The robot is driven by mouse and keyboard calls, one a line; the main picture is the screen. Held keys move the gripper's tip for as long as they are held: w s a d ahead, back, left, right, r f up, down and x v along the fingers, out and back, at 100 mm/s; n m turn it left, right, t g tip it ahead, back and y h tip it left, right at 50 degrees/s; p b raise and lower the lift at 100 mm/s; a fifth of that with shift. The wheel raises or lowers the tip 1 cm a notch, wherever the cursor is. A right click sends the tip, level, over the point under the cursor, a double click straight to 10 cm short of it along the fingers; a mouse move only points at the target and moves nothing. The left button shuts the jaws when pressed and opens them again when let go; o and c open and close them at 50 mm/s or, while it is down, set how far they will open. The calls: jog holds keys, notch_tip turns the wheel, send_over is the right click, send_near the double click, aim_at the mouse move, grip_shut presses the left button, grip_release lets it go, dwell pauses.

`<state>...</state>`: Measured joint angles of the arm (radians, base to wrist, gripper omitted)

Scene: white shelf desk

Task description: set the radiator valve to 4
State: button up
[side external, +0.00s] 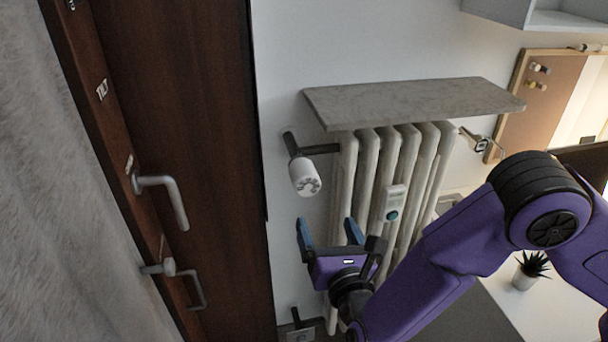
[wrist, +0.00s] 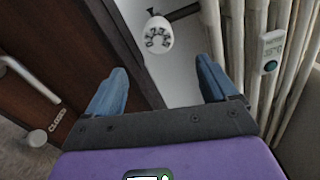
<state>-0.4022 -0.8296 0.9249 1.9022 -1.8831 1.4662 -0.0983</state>
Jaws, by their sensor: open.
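The radiator valve (side external: 305,177) is a white knob with dark markings on its end face, on a dark pipe at the upper left of the radiator (side external: 368,175). It also shows at the top middle of the wrist view (wrist: 159,36), where its markings are too small to read. My gripper (side external: 325,231) is purple with blue fingers, open and empty. It is below the valve in the side view, apart from it. In the wrist view the valve appears beyond and between the two fingertips (wrist: 160,85).
A grey stone shelf (side external: 410,102) sits above the radiator. A small meter (side external: 395,202) is on the radiator's front. A dark wooden door (side external: 180,130) with metal handles (side external: 165,195) stands left of the valve. A white desk (side external: 550,295) with a potted plant (side external: 528,270) is at right.

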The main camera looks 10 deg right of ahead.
aim_at(304, 175)
jog(key=w, duration=1.7)
jog(key=shift+w+a, duration=0.15)
jog(key=shift+w, duration=0.05)
jog(key=c, duration=1)
